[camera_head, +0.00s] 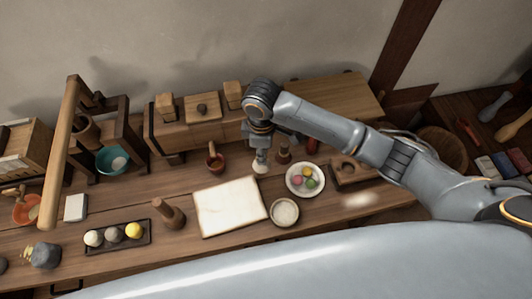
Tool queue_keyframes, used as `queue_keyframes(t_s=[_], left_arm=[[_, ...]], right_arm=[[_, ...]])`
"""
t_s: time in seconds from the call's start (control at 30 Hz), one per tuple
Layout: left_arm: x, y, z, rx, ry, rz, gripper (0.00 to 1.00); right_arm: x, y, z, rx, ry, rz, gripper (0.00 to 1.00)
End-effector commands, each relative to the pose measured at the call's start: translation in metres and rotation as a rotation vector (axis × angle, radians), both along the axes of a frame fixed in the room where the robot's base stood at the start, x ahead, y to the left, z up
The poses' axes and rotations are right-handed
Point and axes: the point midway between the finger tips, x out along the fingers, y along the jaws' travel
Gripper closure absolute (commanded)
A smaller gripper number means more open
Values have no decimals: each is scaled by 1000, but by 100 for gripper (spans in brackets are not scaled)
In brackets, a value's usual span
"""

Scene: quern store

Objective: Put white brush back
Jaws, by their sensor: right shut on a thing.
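My right gripper (261,147) reaches down over the middle of the bench, between a small reddish-brown cup and a plate of coloured balls. It is shut on a small pale thing, which looks like the white brush (260,167), pointing down close to the bench top. The gripper hides its upper part, and I cannot tell whether its tip touches the wood. The small reddish-brown cup (216,163) with a handle sticking up stands to the left. My left gripper is not in view.
A pale sheet (230,207) lies in front, with a small bowl of white stuff (285,212) beside it. The plate (293,189) and a dark wooden peg (283,154) stand close right. Wooden boxes (188,134) line the back. A wooden frame (126,128) stands left.

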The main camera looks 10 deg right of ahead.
Motion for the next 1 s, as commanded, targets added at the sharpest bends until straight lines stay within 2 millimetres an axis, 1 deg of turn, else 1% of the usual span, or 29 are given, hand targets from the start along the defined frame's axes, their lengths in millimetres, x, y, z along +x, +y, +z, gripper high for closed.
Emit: queue_keyframes(t_s=[0.03,0.1,0.2,0.37,0.4,0.5,0.6,1.0], left_arm=[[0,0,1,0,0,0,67],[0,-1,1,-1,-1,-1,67],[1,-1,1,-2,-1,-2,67],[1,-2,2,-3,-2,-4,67],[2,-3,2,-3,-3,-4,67],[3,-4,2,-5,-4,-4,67],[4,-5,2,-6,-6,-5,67],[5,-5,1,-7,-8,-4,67]], right_arm=[[6,-4,-11,-3,4,-3,100],[14,-8,-21,-2,4,-2,100],[22,-10,-31,1,2,0,100],[29,-14,-40,-1,1,-1,100],[32,-15,-44,-1,1,-1,100],[30,-15,-61,-2,4,0,100],[30,-15,-71,-1,3,0,100],[30,-15,-77,0,0,1,100]])
